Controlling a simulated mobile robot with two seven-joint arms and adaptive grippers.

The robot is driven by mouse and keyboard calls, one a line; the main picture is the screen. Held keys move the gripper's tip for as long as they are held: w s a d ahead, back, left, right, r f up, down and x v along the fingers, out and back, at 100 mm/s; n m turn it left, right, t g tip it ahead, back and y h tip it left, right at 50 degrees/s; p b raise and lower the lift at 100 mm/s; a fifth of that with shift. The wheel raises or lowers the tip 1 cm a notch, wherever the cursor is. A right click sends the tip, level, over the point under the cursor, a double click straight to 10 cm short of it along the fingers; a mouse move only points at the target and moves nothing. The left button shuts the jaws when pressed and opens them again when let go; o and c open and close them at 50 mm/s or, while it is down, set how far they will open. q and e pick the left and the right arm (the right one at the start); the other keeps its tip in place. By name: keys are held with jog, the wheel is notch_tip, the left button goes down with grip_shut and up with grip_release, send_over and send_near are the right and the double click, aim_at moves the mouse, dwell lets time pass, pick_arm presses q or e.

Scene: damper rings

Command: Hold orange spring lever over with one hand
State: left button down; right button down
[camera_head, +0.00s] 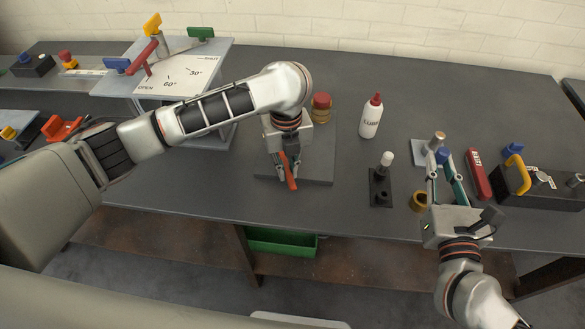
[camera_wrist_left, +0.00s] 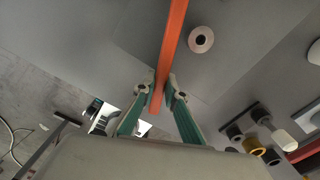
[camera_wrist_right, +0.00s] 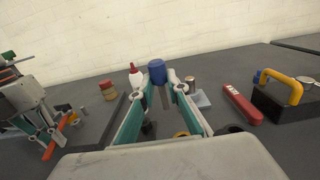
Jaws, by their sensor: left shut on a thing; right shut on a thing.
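The orange spring lever (camera_head: 290,170) stands over a grey base plate (camera_head: 322,168). My left gripper (camera_head: 284,176) is shut on it. In the left wrist view the orange lever (camera_wrist_left: 172,45) passes between the two fingertips (camera_wrist_left: 159,90) of that gripper; its far end runs out of frame. My right gripper (camera_head: 441,162) is shut on a blue-topped part (camera_head: 442,154) at the right of the table. In the right wrist view this blue cylinder with a grey shank (camera_wrist_right: 158,72) sits between the fingertips. My left wrist hides part of the plate in the head view.
A red-and-yellow stack (camera_head: 321,108), a lube bottle (camera_head: 371,118), a black block with a white-topped peg (camera_head: 381,188) and a brass ring (camera_head: 418,202) stand between my arms. A red tool (camera_head: 478,176) and a black box with yellow handle (camera_head: 516,188) are right. An angle-marked board (camera_head: 190,70) is left.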

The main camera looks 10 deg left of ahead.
jog(key=shift+w+a, duration=0.1)
dwell(0.6)
jog(key=w+a+f+n+g+y, duration=0.1)
jog(key=w+a+n+g+y, duration=0.2)
jog(key=a, duration=0.6)
jog(key=w+a+f+n+g+y, duration=0.1)
jog(key=w+a+n+g+y, duration=0.3)
jog(key=a+n+y, duration=0.2)
jog(key=w+a+f+n+g+y, duration=0.1)
jog(key=w+a+n+g+y, duration=0.3)
jog(key=a, duration=1)
jog(key=y, duration=0.3)
jog(key=shift+a+f+n+y, duration=0.15)
jog(key=shift+f+n+y, duration=0.1)
jog(key=shift+n+y, duration=0.05)
jog(key=shift+f, duration=1.3)
jog(key=shift+f, duration=0.1)
jog(key=shift+f, duration=0.2)
